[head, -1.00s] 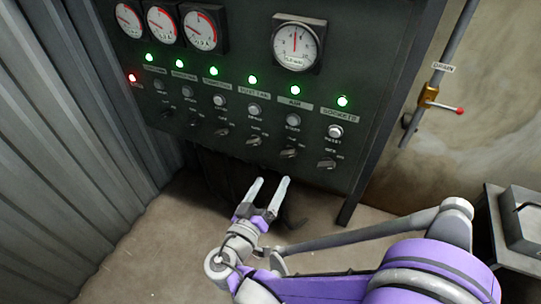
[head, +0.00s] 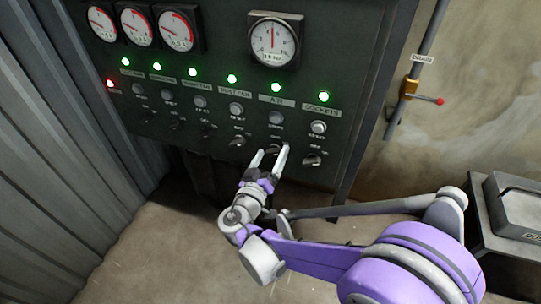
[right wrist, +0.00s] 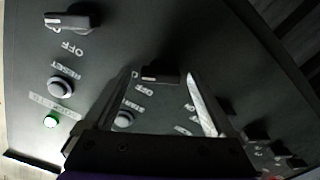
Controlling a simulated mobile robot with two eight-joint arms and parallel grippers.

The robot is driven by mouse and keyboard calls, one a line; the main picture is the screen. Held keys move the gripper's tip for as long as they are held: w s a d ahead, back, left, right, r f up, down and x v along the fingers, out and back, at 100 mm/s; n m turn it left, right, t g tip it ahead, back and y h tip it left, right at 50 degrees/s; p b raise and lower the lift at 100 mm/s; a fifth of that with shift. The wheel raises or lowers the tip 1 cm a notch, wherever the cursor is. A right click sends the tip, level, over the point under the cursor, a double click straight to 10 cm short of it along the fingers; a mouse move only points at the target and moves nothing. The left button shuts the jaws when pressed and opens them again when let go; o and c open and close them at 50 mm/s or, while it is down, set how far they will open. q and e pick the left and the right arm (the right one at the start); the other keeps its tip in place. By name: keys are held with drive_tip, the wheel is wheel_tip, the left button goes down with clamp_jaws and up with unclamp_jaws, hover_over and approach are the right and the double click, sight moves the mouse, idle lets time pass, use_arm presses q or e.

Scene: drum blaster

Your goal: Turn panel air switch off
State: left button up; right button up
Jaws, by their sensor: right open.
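The dark control panel (head: 225,75) has a row of rotary switches under round buttons. The air column has a lit green lamp (head: 275,101), an AIR label (head: 276,87) and a grey button (head: 275,118). Its dark air switch (head: 272,148) is partly hidden by my fingertips; in the right wrist view the switch (right wrist: 160,73) lies between the fingers, with OFF lettering near it. My right gripper (head: 271,153) is open, fingers on either side of the switch; contact cannot be told. My left gripper is not in view.
The sockets switch (head: 312,160) is close to the right, and the dust fan switch (head: 237,142) close to the left. A drain pipe with a red-tipped valve (head: 425,97) is on the wall at right. A dark metal box (head: 515,205) stands at lower right.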

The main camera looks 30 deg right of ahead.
drive_tip(key=shift+c, duration=0.3)
drive_tip(key=c, duration=1.3)
drive_tip(key=shift+n, duration=0.3)
drive_tip(key=n, duration=0.4)
drive_tip(key=shift+n+p, duration=0.3)
drive_tip(key=shift+n, duration=0.1)
drive_tip(key=n, duration=0.6)
drive_tip(key=shift+f, duration=0.2)
drive_tip(key=shift+n, duration=0.3)
drive_tip(key=o, duration=1.4)
drive_tip(key=shift+a, duration=0.1)
drive_tip(key=shift+c, duration=0.2)
